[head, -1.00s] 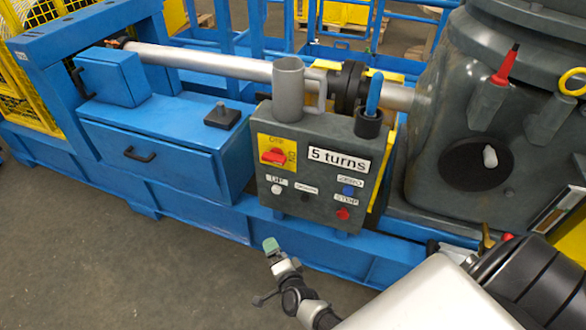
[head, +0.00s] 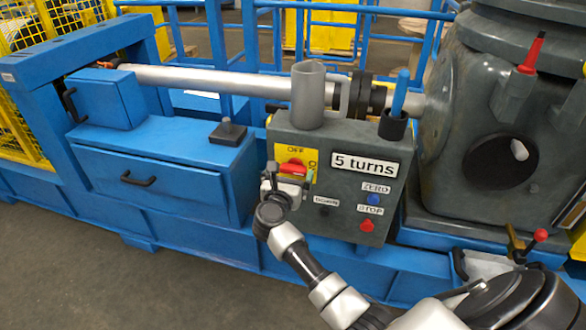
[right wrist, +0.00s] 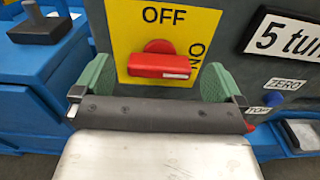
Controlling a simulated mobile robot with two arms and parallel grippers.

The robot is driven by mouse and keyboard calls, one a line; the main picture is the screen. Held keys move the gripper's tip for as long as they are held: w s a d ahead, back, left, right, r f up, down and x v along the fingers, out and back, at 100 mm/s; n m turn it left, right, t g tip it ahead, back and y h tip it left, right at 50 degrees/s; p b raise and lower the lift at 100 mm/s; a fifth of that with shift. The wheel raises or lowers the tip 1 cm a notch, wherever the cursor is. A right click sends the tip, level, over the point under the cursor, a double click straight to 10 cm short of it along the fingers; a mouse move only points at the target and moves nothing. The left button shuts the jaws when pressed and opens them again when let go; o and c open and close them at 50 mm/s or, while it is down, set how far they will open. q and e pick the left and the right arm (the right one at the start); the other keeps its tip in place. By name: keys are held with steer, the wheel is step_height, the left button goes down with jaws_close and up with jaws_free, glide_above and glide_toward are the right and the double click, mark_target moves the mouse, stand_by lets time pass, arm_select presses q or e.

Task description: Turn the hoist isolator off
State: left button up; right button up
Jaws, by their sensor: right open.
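The hoist isolator is a red rotary handle (head: 292,167) on a yellow plate marked OFF at the top and ON at the right, on the front of a grey control box. In the right wrist view the handle (right wrist: 158,66) lies level, its white mark at the right end towards ON. My right gripper (head: 290,176) is open in front of the plate. Its green fingertips (right wrist: 158,82) stand on either side of the handle, apart from it in that picture; the depth gap is hard to tell. My arm hides part of the panel below. My left gripper is not in view.
The box also carries a "5 turns" display (head: 364,164), a blue ZERO button (head: 373,200) and a red STOP button (head: 367,226). A grey cup (head: 308,95) and a blue-handled tool (head: 400,92) stand at its top. A blue drawer cabinet (head: 185,185) is to the left.

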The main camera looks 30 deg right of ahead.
mark_target(289, 173)
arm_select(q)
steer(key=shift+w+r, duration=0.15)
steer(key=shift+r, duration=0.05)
arm_select(e)
steer(key=shift+x, duration=1.6)
steer(key=shift+c, duration=0.2)
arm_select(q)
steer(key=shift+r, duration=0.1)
arm_select(e)
steer(key=c, duration=0.8)
